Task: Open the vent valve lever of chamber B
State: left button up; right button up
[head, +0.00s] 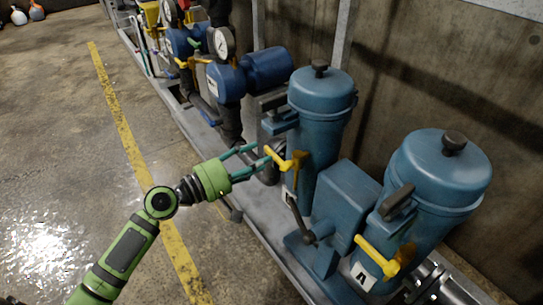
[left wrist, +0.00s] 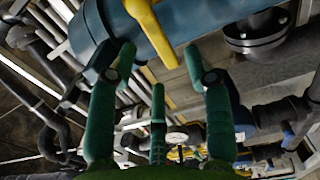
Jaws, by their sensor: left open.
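Two blue-teal chambers stand by the wall in the head view: one farther away (head: 318,125) and one nearer at the right (head: 437,180). Each has a yellow lever on its front; I cannot read which chamber is B. My left gripper (head: 257,158) is open, with its green fingers pointing at the yellow lever (head: 279,158) of the farther chamber. In the left wrist view the lever (left wrist: 150,30) hangs down toward the gap between the open fingertips (left wrist: 160,65). It is not gripped; whether a finger touches it is unclear. My right gripper is not in view.
The nearer chamber's yellow lever (head: 378,254) sits lower right. A dark-handled lever (head: 298,218) stands between the chambers. Blue pumps (head: 262,70) and gauges line the base farther back.

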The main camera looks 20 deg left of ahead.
aim_at(270, 153)
pick_arm(q)
jog(key=x, duration=0.5)
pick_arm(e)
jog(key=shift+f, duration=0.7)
pick_arm(q)
jog(key=shift+c, duration=0.4)
jog(key=shift+a, duration=0.1)
grip_shut()
